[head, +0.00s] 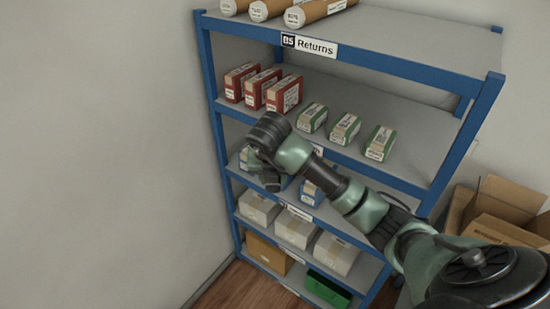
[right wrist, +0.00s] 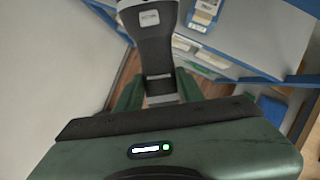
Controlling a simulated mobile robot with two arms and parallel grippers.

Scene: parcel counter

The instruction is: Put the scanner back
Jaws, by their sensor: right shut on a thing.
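The scanner (right wrist: 153,48) shows in the right wrist view as a dark grey body with pale edges and a small white label. My right gripper (right wrist: 160,92) is shut on its near end, with green fingers on either side. The scanner's far end is cut off by the top of the picture. In the head view my right arm reaches in from the lower right to the shelf's left front, and I cannot make out the scanner there. My left gripper is in neither view.
A blue-framed shelf rack (head: 209,75) holds cardboard tubes (head: 320,8), red boxes (head: 284,94), green-and-white boxes (head: 345,128), white parcels (head: 295,229) and a green bin (head: 328,288). A bare wall (head: 100,130) stands at left. An open carton (head: 505,205) is at right.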

